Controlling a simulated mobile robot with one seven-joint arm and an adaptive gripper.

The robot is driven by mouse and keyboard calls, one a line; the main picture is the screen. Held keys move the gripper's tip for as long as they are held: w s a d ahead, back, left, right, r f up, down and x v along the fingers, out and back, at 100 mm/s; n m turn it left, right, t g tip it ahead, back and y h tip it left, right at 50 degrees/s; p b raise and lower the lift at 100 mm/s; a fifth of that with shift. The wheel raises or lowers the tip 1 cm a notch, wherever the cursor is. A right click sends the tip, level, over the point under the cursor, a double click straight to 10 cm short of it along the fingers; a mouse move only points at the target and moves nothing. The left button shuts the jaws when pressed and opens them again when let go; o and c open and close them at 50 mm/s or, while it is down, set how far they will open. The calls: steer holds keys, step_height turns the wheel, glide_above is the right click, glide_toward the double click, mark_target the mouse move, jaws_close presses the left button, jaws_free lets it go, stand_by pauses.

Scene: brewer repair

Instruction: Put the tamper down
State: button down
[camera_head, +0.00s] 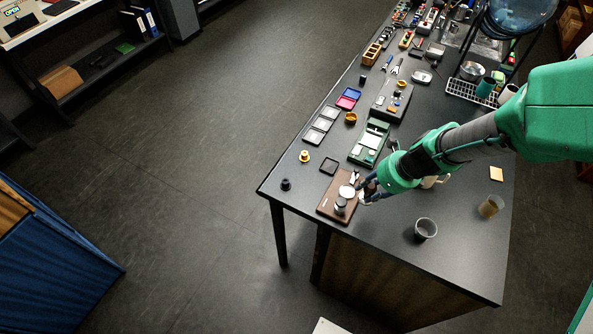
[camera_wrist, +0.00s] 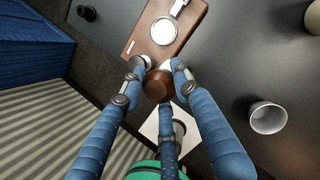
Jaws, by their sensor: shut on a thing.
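My gripper (camera_wrist: 158,72) is shut on the tamper (camera_wrist: 158,85), whose rounded brown handle shows between the blue fingers in the wrist view. The tamper's lower part is mostly hidden. The brown board (camera_wrist: 192,14) lies just beyond the fingertips, with a pale round disc (camera_wrist: 164,31) on it. In the head view my gripper (camera_head: 365,192) is at the right side of the board (camera_head: 328,209), near the table's front edge. A silver cylindrical piece (camera_head: 340,205) shows at the board's near part. Whether the tamper touches the board cannot be told.
A grey cup (camera_head: 425,229) and an amber glass (camera_head: 491,206) stand to the right. The tabletop right of the board is fairly clear.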

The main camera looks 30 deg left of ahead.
steer(key=s+a+n+g+p, duration=0.1)
steer(key=s+a+n+p, duration=0.35)
steer(key=a, duration=1.35)
step_height(320, 180, down, 6)
steer(key=s+m+b, duration=0.1)
steer(key=b, duration=0.1)
steer(key=shift+s+d+b, duration=0.15)
steer(key=shift+s+b, duration=0.1)
steer(key=shift+b, duration=0.05)
steer(key=w+a, duration=0.3)
steer(key=w, duration=0.1)
steer(key=w+a+f+p, duration=0.1)
steer(key=w+a, duration=0.2)
steer(key=a, duration=0.1)
steer(key=w+a, duration=0.4)
steer(key=shift+w+f+p, duration=0.2)
steer(key=shift+w+p, duration=0.1)
steer(key=shift+p, duration=0.05)
steer(key=shift+f, duration=1.75)
steer(key=shift+f, duration=0.15)
